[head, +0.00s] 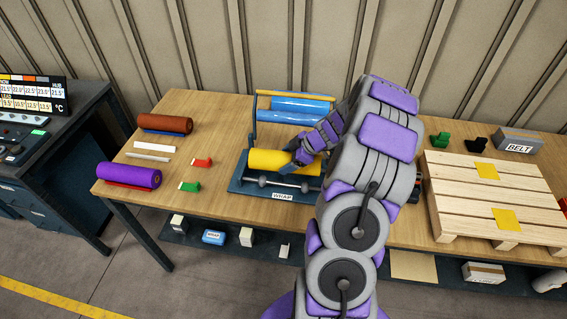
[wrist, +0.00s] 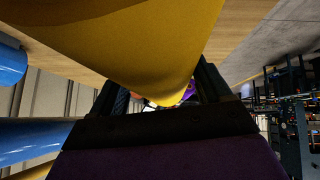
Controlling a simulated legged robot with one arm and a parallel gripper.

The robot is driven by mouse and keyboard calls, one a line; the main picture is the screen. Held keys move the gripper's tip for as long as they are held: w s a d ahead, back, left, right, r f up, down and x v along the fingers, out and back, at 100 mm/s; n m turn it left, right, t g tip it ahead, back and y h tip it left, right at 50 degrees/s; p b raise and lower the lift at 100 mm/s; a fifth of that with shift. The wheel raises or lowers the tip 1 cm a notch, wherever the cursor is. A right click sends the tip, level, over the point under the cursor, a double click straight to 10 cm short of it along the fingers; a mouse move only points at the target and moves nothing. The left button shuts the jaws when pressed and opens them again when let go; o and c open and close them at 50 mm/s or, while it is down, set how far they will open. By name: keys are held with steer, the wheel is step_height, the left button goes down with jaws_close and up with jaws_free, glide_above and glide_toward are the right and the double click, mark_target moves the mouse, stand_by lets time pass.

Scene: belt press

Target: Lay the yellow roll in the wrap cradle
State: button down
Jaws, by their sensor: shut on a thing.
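The yellow roll (head: 272,162) lies level, left to right, at the wrap cradle (head: 278,188), a dark blue base labelled WRAP with rollers along its front. My gripper (head: 300,158) is shut on the roll near its right end. In the wrist view the yellow roll (wrist: 150,45) fills the upper middle between my finger sides. Whether the roll rests fully on the cradle or is held just above it, I cannot tell. My arm hides the right part of the cradle.
Blue film rolls (head: 297,108) sit behind under a yellow bar (head: 290,94). A wooden pallet (head: 497,190) and a BELT box (head: 519,143) stand at right.

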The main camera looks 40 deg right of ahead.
steer(key=shift+w+d, duration=0.1)
steer(key=shift+d, duration=0.25)
steer(key=shift+a+f+b, duration=0.15)
steer(key=shift+f+b, duration=0.15)
steer(key=shift+f, duration=1.4)
steer(key=shift+c, duration=2)
jaws_free()
steer(key=o, duration=0.4)
